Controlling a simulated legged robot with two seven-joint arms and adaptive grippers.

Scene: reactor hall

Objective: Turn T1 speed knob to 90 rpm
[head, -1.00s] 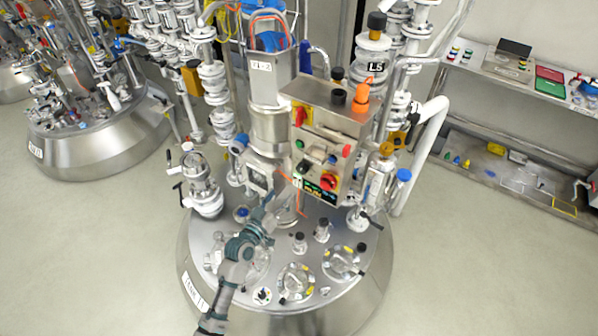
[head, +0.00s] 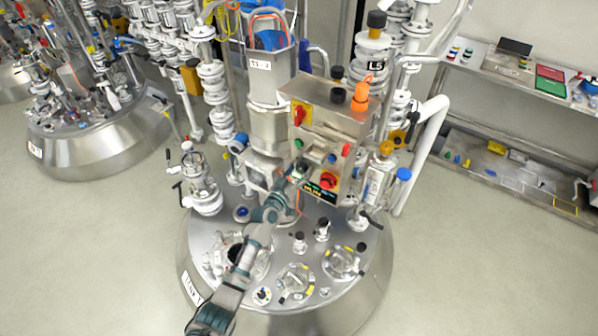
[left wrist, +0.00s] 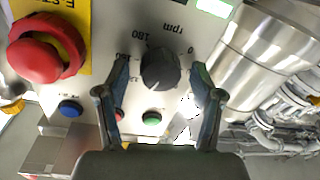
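The T1 control box (head: 325,118) stands above the steel tank lid in the head view. Its black speed knob (left wrist: 160,69) is large in the left wrist view, with "rpm", "180" and "0" printed around it. My left gripper (left wrist: 168,78) is open, with one finger on each side of the knob. I cannot tell whether the fingers touch it. In the head view my left gripper (head: 297,172) is at the lower left of the box and partly covers its face. The knob's pointer is not clear. My right gripper is not in view.
A red emergency stop (left wrist: 45,48) on a yellow plate, a blue button (left wrist: 70,109) and a green button (left wrist: 151,117) sit close to the knob. Steel piping (left wrist: 265,60) is beside the panel. The tank lid (head: 325,292) carries several ports.

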